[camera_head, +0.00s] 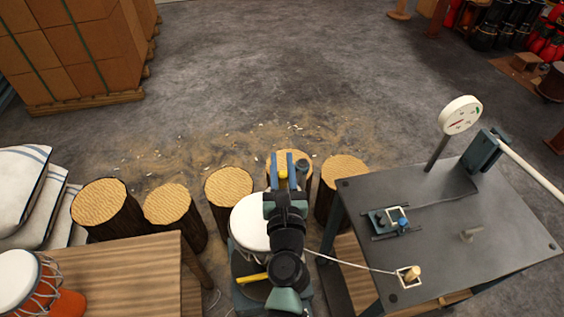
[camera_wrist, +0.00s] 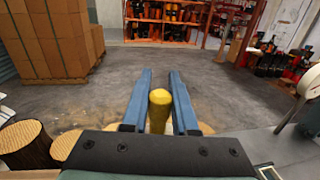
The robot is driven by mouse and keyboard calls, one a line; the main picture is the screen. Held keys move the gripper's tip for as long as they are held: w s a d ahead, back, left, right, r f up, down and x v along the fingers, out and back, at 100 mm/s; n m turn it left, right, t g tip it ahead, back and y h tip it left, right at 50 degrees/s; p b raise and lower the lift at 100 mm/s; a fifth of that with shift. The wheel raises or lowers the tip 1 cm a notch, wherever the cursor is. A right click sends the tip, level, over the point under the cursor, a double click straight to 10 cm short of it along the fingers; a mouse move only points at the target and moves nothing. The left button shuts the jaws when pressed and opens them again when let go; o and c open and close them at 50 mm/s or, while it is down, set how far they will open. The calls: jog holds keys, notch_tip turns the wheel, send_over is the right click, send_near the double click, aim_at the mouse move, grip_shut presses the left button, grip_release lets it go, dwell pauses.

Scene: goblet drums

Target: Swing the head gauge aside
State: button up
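My gripper (camera_head: 286,172) is low over the drum in the head view, its two blue fingers parted. In the wrist view my gripper (camera_wrist: 160,100) has an upright yellow peg (camera_wrist: 160,108) between its fingers, with narrow gaps seeming to show beside it. Yellow also shows between the fingers in the head view (camera_head: 283,175). I cannot tell for sure whether this peg belongs to the head gauge. A white-headed drum (camera_head: 248,222) sits below, partly hidden by my arm. A round white dial (camera_head: 461,115) with a red mark stands on a post at the bench's far edge.
The dark metal bench (camera_head: 440,228) on the right carries a small blue fixture (camera_head: 388,220) and a block with a cord. Log stumps (camera_head: 228,187) stand in a row beyond the drum. A wooden table (camera_head: 130,275) is on the left.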

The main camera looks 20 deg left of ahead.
grip_shut()
dwell(0.9)
